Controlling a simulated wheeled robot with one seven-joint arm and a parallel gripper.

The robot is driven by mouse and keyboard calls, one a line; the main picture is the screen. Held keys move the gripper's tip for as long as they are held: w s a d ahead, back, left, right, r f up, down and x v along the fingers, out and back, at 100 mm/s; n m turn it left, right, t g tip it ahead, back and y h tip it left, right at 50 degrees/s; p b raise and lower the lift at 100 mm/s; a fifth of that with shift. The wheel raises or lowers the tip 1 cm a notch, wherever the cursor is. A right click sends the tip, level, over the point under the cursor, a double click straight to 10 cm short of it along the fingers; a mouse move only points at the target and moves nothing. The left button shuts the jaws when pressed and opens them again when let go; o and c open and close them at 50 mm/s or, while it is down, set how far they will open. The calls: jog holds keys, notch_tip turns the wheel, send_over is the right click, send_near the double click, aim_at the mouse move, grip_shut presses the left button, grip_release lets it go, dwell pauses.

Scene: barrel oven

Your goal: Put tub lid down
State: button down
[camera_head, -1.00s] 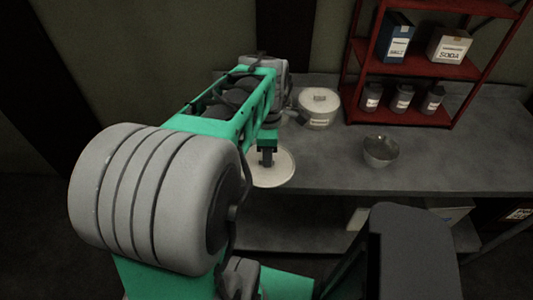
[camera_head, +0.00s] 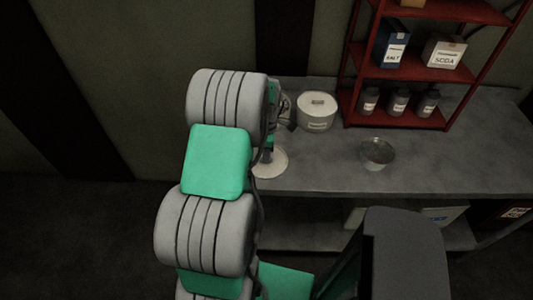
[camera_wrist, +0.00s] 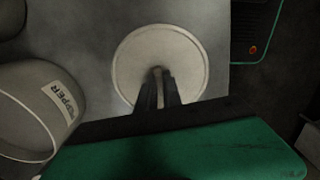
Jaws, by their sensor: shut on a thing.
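The tub lid (camera_head: 272,163) is a pale round disc at the front left part of the counter, partly hidden by my arm in the head view. In the wrist view the lid (camera_wrist: 185,55) is seen from above with a raised rim and a handle at its middle. My gripper (camera_wrist: 159,88) is shut on that handle. The lid lies flat, at or very near the counter top; I cannot tell whether it touches. A white labelled tub (camera_wrist: 35,105) stands left of the lid in the wrist view, its label reading in part "PPER".
A red shelf (camera_head: 400,117) with boxes and several small jars stands at the back. The counter is clear around the bowl. The counter's front edge is close to the lid.

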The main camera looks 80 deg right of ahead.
jog(key=shift+f, duration=0.2)
jog(key=c, duration=1.5)
grip_release()
jog(key=shift+r, duration=0.1)
